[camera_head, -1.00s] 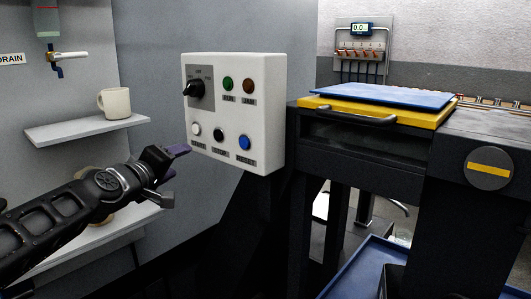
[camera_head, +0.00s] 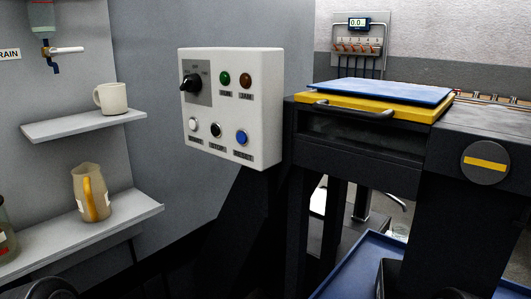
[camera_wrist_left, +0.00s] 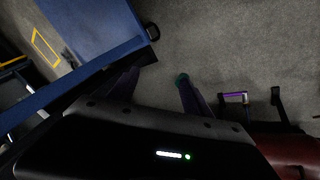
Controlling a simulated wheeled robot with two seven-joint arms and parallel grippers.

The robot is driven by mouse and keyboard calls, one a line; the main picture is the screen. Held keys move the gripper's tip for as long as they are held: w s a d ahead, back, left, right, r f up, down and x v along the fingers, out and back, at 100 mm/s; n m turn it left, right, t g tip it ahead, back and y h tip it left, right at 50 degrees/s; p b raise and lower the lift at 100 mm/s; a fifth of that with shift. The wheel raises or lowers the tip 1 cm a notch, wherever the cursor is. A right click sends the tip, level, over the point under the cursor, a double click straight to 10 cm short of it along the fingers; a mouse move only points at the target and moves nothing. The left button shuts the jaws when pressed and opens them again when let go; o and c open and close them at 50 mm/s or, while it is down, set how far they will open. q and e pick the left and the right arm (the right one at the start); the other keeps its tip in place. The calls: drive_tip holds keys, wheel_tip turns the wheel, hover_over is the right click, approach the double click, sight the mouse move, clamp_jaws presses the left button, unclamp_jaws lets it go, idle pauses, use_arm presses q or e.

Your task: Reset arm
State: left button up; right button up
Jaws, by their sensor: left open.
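My left gripper (camera_wrist_left: 160,85) shows in the left wrist view with its two dark fingers apart and nothing between them, over grey floor. My right gripper is in neither view. The white control panel (camera_head: 232,108) carries a black rotary knob (camera_head: 191,81), a green and a brown-red lamp, and white, black and blue buttons. No gripper is near it.
A cream mug (camera_head: 111,97) stands on the upper shelf. A pitcher with a yellow handle (camera_head: 90,193) and a partly cut-off jar (camera_head: 6,230) stand on the lower shelf (camera_head: 130,217). A blue plate (camera_head: 380,91) lies on a yellow tray (camera_head: 410,110). Blue surfaces (camera_wrist_left: 95,25) lie below.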

use_arm(q)
drive_tip(key=s+d+f+g, duration=0.1)
drive_tip(key=s+f+g, duration=0.15)
drive_tip(key=s, duration=0.45)
drive_tip(key=s+d+f+g, duration=0.1)
drive_tip(key=s+f, duration=0.3)
drive_tip(key=s, duration=0.3)
wheel_tip(320, 180, up, 23)
drive_tip(key=p, duration=2.2)
drive_tip(key=shift+d+h+p, duration=0.25)
drive_tip(key=shift+h+p, duration=0.05)
drive_tip(key=shift+w, duration=0.1)
